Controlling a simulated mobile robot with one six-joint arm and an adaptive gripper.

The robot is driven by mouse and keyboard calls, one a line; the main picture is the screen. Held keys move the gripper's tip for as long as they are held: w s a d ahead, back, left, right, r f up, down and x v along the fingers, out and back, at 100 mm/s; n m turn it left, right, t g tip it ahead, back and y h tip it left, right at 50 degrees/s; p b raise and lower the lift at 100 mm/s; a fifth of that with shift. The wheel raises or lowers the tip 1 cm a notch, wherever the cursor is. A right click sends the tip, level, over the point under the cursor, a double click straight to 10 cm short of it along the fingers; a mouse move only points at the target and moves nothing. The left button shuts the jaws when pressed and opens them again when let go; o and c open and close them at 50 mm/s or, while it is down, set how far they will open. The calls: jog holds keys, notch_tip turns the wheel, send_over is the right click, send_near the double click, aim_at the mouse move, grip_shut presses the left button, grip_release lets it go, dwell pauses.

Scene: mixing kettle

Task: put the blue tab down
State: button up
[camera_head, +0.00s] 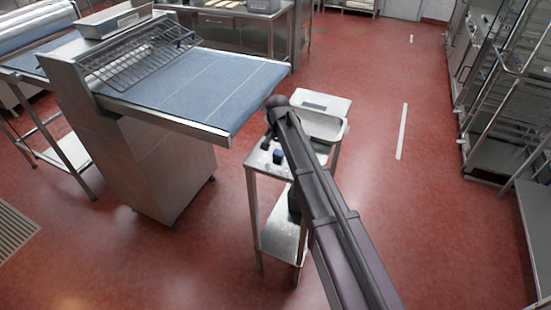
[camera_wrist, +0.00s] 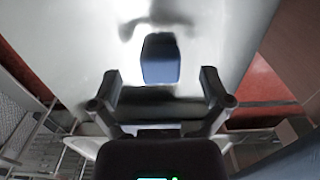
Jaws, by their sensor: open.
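The blue tab (camera_head: 278,156) is a small dark blue block on the top of a small steel table (camera_head: 257,160). In the wrist view the blue tab (camera_wrist: 160,60) shows in front of my gripper (camera_wrist: 160,88), centred between the two fingers and beyond their tips. The fingers are spread wide, with nothing between them. In the head view my gripper is small and partly hidden by my arm. Whether the tab's underside lies flat on the table cannot be told.
A pale tray (camera_head: 320,122) sits at the far end of the small table. A large steel machine with a blue belt (camera_head: 190,85) stands close on the left. Steel racks (camera_head: 505,90) stand on the right. The red floor (camera_head: 430,230) between is open.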

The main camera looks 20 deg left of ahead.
jog(key=shift+f+b, duration=0.4)
jog(key=shift+f, duration=0.35)
jog(key=c, duration=1.3)
jog(key=shift+r, duration=0.2)
notch_tip(320, 180, up, 4)
jog(key=p, duration=0.4)
jog(key=shift+f, duration=0.25)
jog(key=s+d, duration=0.3)
jog(key=s, duration=0.1)
jog(key=s+d, duration=0.4)
jog(key=s+d+r+p, duration=0.1)
jog(key=s+d, duration=0.2)
jog(key=s, duration=0.1)
jog(key=shift+d+r, duration=0.1)
jog(key=shift+d, duration=0.25)
